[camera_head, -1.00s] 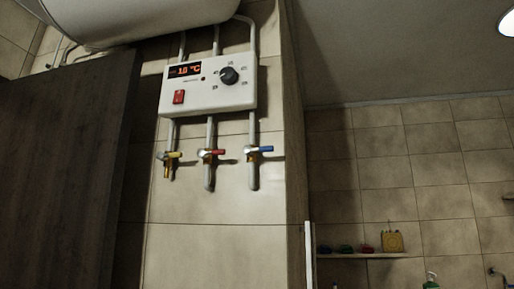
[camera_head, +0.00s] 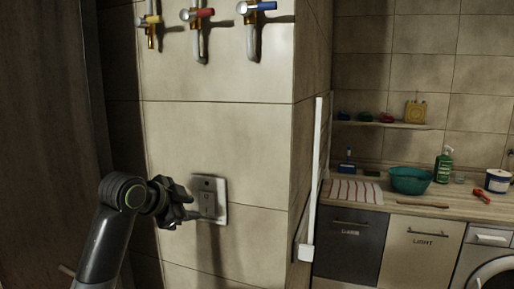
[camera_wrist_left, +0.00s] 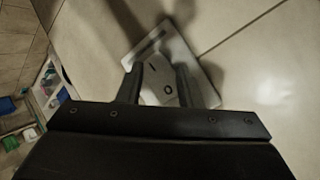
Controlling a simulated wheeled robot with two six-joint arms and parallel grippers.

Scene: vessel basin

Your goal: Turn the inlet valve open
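Three valves hang on pipes at the top of the head view, with yellow (camera_head: 153,20), red (camera_head: 203,13) and blue (camera_head: 265,6) handles. No label shows which is the inlet valve. Each handle points sideways to the right. My left gripper (camera_head: 186,206) is well below them, in front of a grey wall switch (camera_head: 208,204). In the left wrist view its two dark fingers (camera_wrist_left: 165,86) are parted on either side of the switch's pale body (camera_wrist_left: 160,80); whether they touch it is unclear. My right gripper is not in view.
A dark panel (camera_head: 45,130) stands at the left, and a wall corner (camera_head: 303,140) with a white strip (camera_head: 314,170) is on the right. Beyond are a counter (camera_head: 455,205) with a teal bowl (camera_head: 410,180) and a shelf (camera_head: 400,124). The wall between valves and switch is bare.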

